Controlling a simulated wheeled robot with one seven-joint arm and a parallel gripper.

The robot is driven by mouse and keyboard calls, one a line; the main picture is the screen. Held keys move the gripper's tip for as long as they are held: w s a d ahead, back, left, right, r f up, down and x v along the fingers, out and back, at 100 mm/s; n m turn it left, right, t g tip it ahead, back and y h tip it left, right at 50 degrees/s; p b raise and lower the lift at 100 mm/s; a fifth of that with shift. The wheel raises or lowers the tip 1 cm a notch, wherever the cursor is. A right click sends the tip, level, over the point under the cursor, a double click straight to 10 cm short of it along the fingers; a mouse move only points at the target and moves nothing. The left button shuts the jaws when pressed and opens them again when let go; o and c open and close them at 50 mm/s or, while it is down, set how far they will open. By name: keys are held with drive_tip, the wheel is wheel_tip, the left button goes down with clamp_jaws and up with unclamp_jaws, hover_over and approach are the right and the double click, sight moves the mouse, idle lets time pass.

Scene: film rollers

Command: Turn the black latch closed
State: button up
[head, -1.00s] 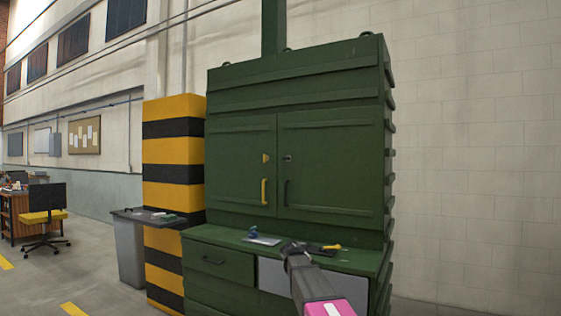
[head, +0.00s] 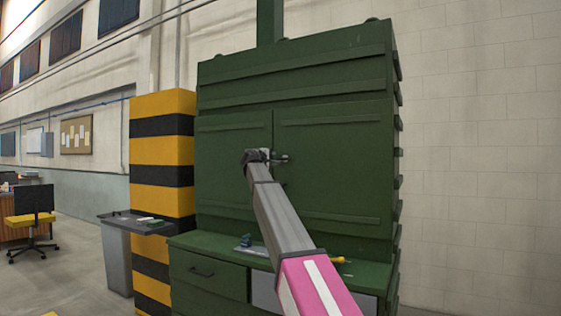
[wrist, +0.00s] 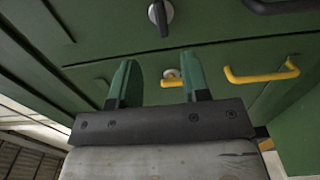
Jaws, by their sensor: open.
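The black latch (wrist: 160,15) is a dark bar on a round silver base on the right green door. In the wrist view it lies beyond my fingertips, its bar across the direction of the door handles. In the head view the latch (head: 281,158) shows just right of my gripper (head: 257,157). My gripper also shows in the wrist view (wrist: 158,62), its two green fingers spread and empty, apart from the black latch. The yellow latch (wrist: 172,78) shows between the fingers, on the other door; my gripper hides it in the head view.
The yellow handle (wrist: 262,75) and the black handle (wrist: 287,5) stick out from the green cabinet (head: 330,165) doors. Below is a ledge with a blue item (head: 246,240) and a yellow-handled tool (head: 338,260). A striped pillar (head: 163,180) stands left.

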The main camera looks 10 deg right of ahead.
sight(282, 159)
drive_tip(key=x, duration=1)
drive_tip(key=shift+w+d+f, duration=0.1)
drive_tip(key=shift+w+d, duration=0.05)
drive_tip(key=shift+w, duration=0.05)
clamp_jaws()
